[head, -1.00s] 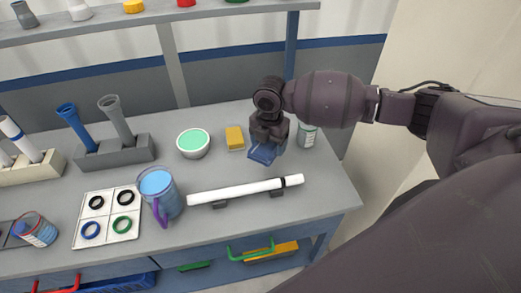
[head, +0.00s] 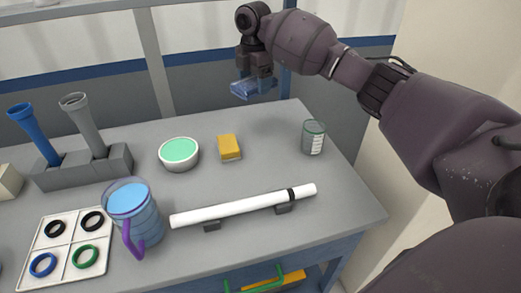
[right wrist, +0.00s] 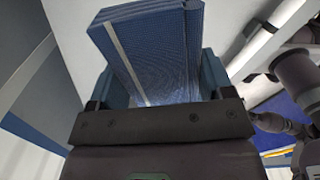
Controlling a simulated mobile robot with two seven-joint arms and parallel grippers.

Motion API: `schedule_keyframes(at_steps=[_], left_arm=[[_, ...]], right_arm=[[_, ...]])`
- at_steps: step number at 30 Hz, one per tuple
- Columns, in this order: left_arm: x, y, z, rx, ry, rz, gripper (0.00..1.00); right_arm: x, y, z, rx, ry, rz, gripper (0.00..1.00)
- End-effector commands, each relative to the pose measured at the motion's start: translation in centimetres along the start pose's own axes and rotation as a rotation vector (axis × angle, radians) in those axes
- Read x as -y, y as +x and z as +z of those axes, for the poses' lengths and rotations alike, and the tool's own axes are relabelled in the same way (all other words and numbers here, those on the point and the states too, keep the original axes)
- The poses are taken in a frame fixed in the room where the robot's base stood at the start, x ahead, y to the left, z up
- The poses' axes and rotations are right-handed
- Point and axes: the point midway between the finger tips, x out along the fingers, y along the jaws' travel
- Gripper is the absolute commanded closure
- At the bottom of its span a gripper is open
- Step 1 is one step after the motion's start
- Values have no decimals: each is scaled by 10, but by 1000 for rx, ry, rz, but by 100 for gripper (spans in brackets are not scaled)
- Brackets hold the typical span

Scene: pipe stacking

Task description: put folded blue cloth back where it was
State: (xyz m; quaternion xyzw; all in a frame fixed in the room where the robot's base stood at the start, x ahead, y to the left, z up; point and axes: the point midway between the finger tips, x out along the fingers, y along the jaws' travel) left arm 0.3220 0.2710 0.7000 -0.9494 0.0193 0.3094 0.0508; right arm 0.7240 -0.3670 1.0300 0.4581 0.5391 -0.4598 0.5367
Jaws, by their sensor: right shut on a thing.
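The folded blue cloth (right wrist: 150,50) fills the middle of the right wrist view, with a pale stripe along it. My right gripper (head: 253,82) is shut on the cloth, which also shows in the head view (head: 247,90). It holds the cloth up in the air near the back edge of the table, clear of the tabletop. My left gripper is not in view.
On the table (head: 330,235) stand a yellow block (head: 229,148), a green-filled bowl (head: 179,154), a glass beaker (head: 314,138) and a blue jug (head: 135,215). A white pipe (head: 240,207) lies on supports in front. The tabletop between block and beaker is bare.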

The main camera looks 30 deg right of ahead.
Motion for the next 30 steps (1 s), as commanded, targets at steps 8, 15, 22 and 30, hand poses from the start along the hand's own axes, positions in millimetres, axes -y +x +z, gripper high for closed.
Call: schedule_keyframes(at_steps=[8, 15, 22, 30], left_arm=[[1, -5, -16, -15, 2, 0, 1], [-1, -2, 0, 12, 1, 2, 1], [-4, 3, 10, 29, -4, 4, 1], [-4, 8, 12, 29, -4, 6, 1]], right_arm=[[19, 2, 22, 2, 52, 3, 48], [21, 48, 22, 0, 50, -5, 48], [21, 99, 22, 1, 50, -6, 48], [20, 140, 22, 2, 50, -2, 48]])
